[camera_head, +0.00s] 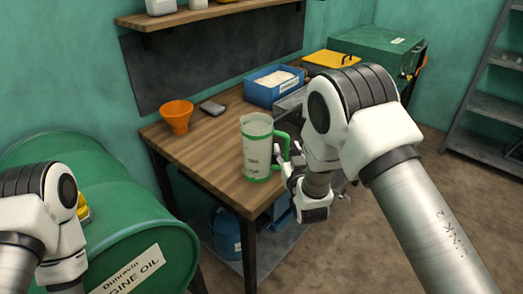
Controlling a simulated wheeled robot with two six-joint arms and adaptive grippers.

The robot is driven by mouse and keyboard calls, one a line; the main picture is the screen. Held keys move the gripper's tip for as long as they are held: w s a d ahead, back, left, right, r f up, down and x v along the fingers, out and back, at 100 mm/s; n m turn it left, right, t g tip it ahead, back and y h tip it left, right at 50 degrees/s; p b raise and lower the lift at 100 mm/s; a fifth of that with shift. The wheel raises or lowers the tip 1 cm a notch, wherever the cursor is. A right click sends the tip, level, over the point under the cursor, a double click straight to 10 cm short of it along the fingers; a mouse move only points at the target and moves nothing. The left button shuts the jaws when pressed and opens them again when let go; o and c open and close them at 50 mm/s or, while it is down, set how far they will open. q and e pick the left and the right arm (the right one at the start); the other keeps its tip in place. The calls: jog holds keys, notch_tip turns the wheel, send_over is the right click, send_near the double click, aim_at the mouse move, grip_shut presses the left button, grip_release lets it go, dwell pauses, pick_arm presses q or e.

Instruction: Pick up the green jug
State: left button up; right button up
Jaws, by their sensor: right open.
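The green jug (256,150) has a pale see-through body with a green rim, base and handle. It stands upright near the front right edge of the wooden table (205,155), its handle on the right. My right gripper (288,168) is open beside the handle; my wrist partly hides the fingers, and I cannot tell whether they touch the handle. My left arm shows at the lower left, but its gripper fingers are not visible.
A green engine oil drum (120,225) is at the left. Grey shelves (490,105) stand at the right.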

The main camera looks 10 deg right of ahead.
jog(key=shift+w+r, duration=0.2)
jog(key=shift+w, duration=0.65)
jog(key=shift+w+d+f, duration=0.1)
jog(key=shift+w+d, duration=0.1)
jog(key=shift+w, duration=0.15)
jog(key=shift+w+d+f, duration=0.1)
jog(key=shift+d, duration=0.05)
grip_shut()
pick_arm(q)
jog(key=shift+d+r, duration=0.1)
jog(key=shift+r, duration=0.4)
jog(key=shift+r, duration=0.1)
